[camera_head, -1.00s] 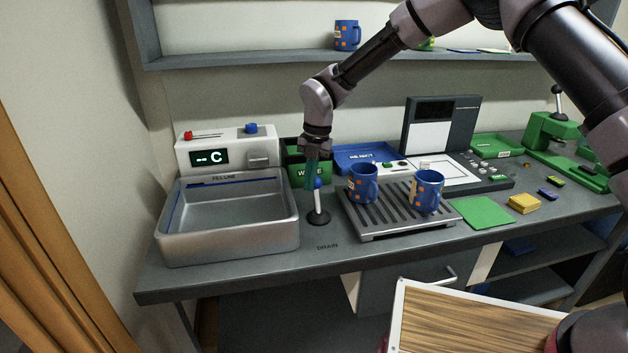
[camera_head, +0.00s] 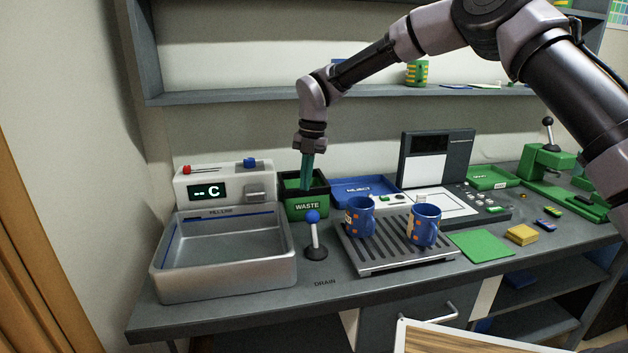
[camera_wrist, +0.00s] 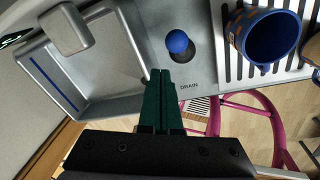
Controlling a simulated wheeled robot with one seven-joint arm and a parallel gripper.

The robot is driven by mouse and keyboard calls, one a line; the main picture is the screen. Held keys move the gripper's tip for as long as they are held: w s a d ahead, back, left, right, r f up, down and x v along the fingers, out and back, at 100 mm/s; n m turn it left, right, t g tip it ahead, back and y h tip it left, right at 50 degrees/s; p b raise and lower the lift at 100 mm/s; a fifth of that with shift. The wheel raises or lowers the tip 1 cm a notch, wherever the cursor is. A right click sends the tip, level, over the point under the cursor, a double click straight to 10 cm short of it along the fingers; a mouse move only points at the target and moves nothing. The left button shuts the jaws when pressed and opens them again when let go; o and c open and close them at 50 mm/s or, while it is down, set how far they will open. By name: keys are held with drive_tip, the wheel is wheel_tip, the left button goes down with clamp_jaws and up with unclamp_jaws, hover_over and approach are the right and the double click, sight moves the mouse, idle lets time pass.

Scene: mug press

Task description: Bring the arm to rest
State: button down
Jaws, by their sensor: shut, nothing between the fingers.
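My gripper (camera_head: 307,173) hangs from my arm with its green fingers pointing down, in front of the waste bin in the head view. In the wrist view the gripper's fingers (camera_wrist: 162,80) lie together with nothing between them. The blue-knobbed drain lever (camera_head: 314,235) stands below the gripper, apart from it; its knob (camera_wrist: 177,42) shows beyond the fingertips in the wrist view. Two blue mugs with orange patches, one (camera_head: 360,217) on the left and one (camera_head: 424,226) on the right, stand on the slatted drain rack (camera_head: 375,265).
The metal basin (camera_head: 225,275) is left of the lever. The waste bin (camera_head: 307,206) and blue reject tray (camera_head: 362,188) stand behind. The press (camera_head: 550,160) is at the far right. The upper shelf (camera_head: 250,95) runs behind my forearm. A green mat (camera_head: 482,246) lies right of the rack.

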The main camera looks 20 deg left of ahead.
drive_tip(key=w+d+r+m+t, duration=0.1)
drive_tip(key=d+r+m+t, duration=0.1)
drive_tip(key=d+r+m, duration=1)
drive_tip(key=w+d+r+m+t, duration=0.15)
drive_tip(key=d+r+m, duration=0.6)
drive_tip(key=d, duration=0.85)
drive_tip(key=s+d+r+m+t, duration=0.2)
drive_tip(key=s+d+r+m, duration=0.1)
drive_tip(key=s+d+m, duration=0.6)
drive_tip(key=s+d+r+m+t, duration=0.3)
drive_tip(key=s+d+m, duration=0.6)
drive_tip(key=d+m, duration=0.4)
drive_tip(key=shift+s+d+y, duration=0.3)
drive_tip(key=shift+d+y, duration=0.1)
drive_tip(key=shift+d, duration=0.2)
drive_tip(key=shift+a, duration=0.1)
